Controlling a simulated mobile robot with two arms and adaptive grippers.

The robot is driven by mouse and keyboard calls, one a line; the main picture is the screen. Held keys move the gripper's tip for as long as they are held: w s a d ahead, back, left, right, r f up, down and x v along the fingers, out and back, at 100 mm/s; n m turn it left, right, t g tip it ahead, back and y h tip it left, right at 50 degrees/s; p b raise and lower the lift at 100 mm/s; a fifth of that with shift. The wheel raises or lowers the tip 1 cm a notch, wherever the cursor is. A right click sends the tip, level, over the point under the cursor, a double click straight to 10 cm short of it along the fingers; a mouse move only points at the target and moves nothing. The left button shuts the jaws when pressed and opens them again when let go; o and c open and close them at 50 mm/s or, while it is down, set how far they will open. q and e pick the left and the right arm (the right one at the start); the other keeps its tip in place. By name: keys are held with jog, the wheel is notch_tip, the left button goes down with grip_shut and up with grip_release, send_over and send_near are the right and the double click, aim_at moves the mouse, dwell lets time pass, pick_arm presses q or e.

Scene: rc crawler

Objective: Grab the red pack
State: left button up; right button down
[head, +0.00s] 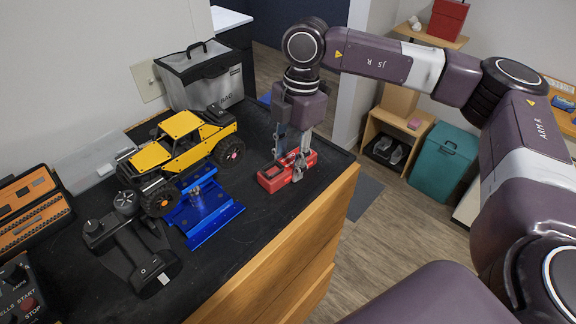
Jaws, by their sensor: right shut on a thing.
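The red pack (272,180) lies on the black top of the wooden cabinet, near its right edge. My right gripper (294,168) points down over it from above. Its fingers straddle the pack and are shut on it. The fingers hide part of the pack's middle. The pack appears to rest on the surface; I cannot tell any gap beneath it. My left gripper is not in the head view.
A black controller (135,245) lies in front. A grey bag (203,80) stands behind. The cabinet top (245,250) is clear toward the front right edge.

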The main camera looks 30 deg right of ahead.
aim_at(289, 162)
jog(key=shift+r, duration=0.15)
jog(key=shift+r, duration=0.55)
notch_tip(289, 162, up, 19)
jog(key=b, duration=0.2)
jog(key=shift+f, duration=0.2)
